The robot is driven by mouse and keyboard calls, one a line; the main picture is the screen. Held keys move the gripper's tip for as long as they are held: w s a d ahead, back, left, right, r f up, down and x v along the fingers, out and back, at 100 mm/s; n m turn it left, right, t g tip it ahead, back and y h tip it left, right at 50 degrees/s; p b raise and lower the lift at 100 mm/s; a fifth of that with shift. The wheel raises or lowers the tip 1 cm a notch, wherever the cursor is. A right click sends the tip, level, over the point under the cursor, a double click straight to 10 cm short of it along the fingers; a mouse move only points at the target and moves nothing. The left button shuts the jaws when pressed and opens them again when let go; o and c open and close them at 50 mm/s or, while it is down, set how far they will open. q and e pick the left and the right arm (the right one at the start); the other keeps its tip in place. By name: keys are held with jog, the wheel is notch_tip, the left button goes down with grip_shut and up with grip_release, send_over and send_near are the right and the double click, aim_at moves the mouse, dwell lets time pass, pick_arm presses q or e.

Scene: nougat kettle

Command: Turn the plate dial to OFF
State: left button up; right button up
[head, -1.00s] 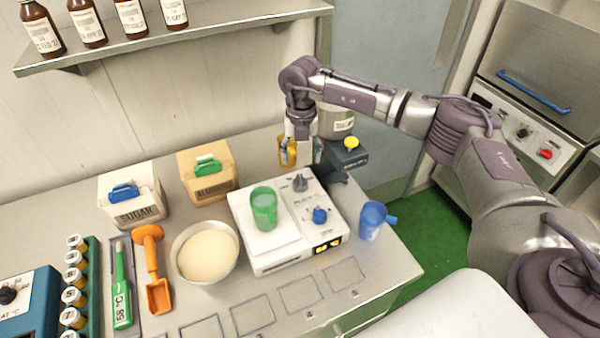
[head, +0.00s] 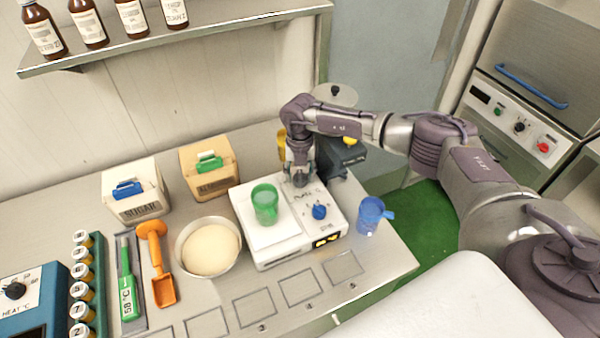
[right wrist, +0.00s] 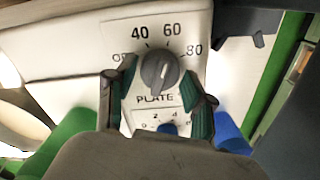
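The plate dial is a grey knob (right wrist: 160,70) above the word PLATE on a white panel, with 40, 60 and 80 around it in the right wrist view. A light line on it runs close to upright; I cannot tell its exact setting. My right gripper (right wrist: 160,95) is open, one dark finger with a green pad on each side of the knob's lower side, apart from it. In the head view the right gripper (head: 299,180) points down over the back of the white hotplate unit (head: 290,253) and hides the dial. My left gripper is not in view.
A green beaker (head: 264,205) stands on the white plate left of the gripper. A blue knob (head: 319,212) sits in front of it. A blue jug (head: 370,214) stands to the right, a bowl of pale powder (head: 210,249) to the left. A yellow-topped item (head: 350,141) is behind.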

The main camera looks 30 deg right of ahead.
jog(key=c, duration=0.7)
jog(key=shift+o, duration=0.2)
jog(key=shift+f+n+b, duration=0.15)
jog(key=shift+n+b, duration=1.25)
jog(key=shift+b, duration=0.05)
jog(key=n+b, duration=0.8)
jog(key=n, duration=0.2)
jog(key=shift+b, duration=0.35)
jog(key=shift+n+b, duration=0.85)
jog(key=shift+n, duration=0.35)
jog(key=shift+r+n+b, duration=0.2)
jog(key=shift+n+b, duration=0.55)
jog(key=shift+n, duration=0.65)
